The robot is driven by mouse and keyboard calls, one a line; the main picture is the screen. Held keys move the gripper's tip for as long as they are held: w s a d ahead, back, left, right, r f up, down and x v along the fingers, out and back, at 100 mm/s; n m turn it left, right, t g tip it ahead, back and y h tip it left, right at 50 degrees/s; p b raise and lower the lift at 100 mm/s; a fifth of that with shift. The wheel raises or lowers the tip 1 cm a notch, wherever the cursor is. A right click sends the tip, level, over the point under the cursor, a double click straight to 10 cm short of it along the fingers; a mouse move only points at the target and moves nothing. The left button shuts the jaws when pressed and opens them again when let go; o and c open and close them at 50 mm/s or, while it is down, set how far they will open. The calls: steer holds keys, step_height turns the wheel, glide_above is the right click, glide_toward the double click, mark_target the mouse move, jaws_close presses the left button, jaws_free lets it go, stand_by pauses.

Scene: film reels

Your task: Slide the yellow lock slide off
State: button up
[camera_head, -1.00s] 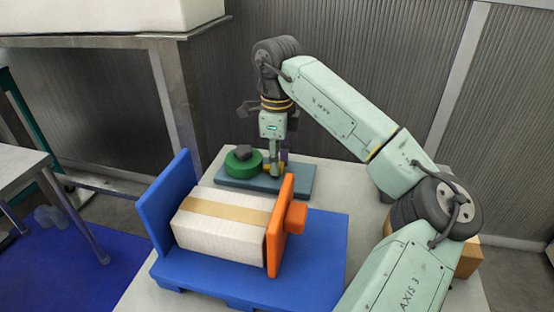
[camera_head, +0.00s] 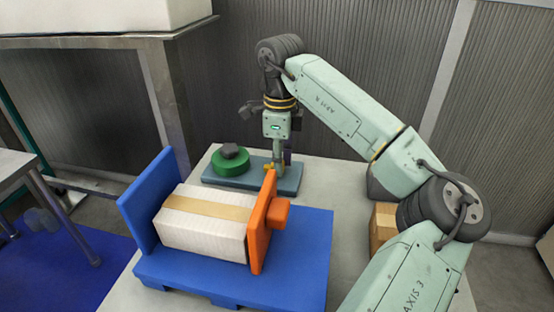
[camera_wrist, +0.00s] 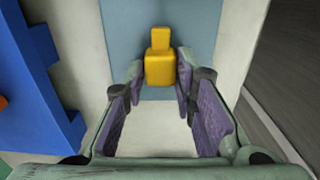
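The yellow lock slide (camera_wrist: 160,67) lies over the grey-blue base plate (camera_wrist: 203,35) in the wrist view, with its narrow tongue pointing up the picture. My gripper (camera_wrist: 160,72) points down, with one fingertip close against each side of the slide's wider block. It looks shut on the block. In the head view my gripper (camera_head: 278,168) is over the right half of the base plate (camera_head: 240,184), and a little of the yellow slide (camera_head: 268,167) shows beside it. A green reel (camera_head: 230,163) with a dark knob sits on the plate's left half, apart from the slide.
A blue fixture (camera_head: 300,262) with an orange end plate (camera_head: 262,222) holds a white taped block (camera_head: 205,235) in front of the base plate. A cardboard box (camera_head: 384,222) stands at the right beside my arm. Bare tabletop lies right of the base plate.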

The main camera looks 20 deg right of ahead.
steer(key=o, duration=0.4)
step_height(320, 180, up, 12)
stand_by(0.6)
stand_by(0.3)
